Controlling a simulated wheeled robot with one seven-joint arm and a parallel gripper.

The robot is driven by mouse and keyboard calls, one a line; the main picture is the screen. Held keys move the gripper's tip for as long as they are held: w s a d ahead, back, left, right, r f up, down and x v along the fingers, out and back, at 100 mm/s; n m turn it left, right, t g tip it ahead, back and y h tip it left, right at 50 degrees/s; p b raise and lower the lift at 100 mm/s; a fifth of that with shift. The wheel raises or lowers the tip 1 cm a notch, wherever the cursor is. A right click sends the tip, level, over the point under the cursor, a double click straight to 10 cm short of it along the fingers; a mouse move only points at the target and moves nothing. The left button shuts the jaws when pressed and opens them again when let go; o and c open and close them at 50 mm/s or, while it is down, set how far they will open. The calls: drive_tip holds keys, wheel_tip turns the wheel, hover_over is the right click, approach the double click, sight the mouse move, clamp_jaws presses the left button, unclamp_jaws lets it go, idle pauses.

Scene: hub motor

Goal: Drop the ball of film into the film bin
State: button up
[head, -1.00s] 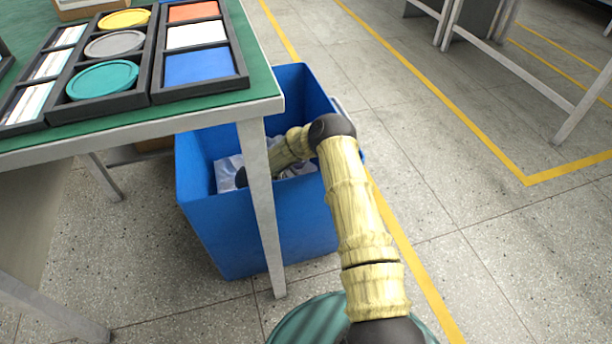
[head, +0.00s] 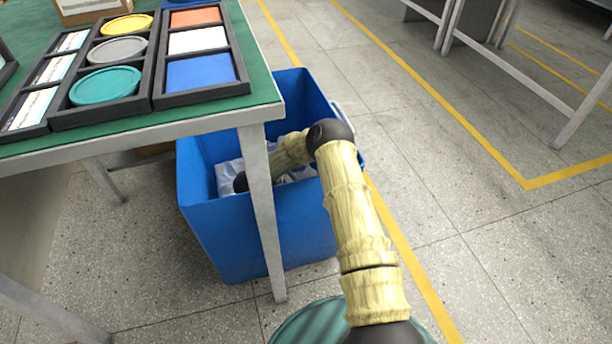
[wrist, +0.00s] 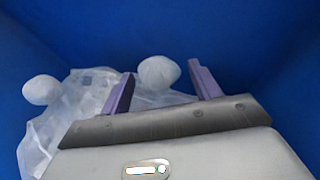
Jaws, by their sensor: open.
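The film bin (head: 225,235) is a deep blue open-topped box beside the table, partly behind a table leg. My arm reaches down into it, and my gripper is hidden in the head view. In the wrist view my gripper (wrist: 160,83) is open inside the bin, its two purple fingers apart. A whitish ball of film (wrist: 158,72) shows in the gap between the fingertips, with neither finger visibly pressing on it. A second whitish ball (wrist: 41,90) is at the left. Crumpled clear film (wrist: 50,132) lies under and around them; it also shows in the head view (head: 228,178).
The green-topped table (head: 150,125) with trays of coloured lids and panels overhangs the bin's left side. Its white leg (head: 262,215) stands in front of the bin. Blue bin walls surround my gripper. The floor to the right is clear up to another table.

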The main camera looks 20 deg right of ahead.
drive_tip(key=p+v, duration=0.2)
drive_tip(key=v, duration=0.3)
drive_tip(key=shift+a+r+p, duration=0.3)
drive_tip(key=shift+p, duration=0.1)
drive_tip(key=shift+s+a, duration=0.2)
drive_tip(key=shift+a, duration=0.35)
drive_tip(key=shift+w+r, duration=0.1)
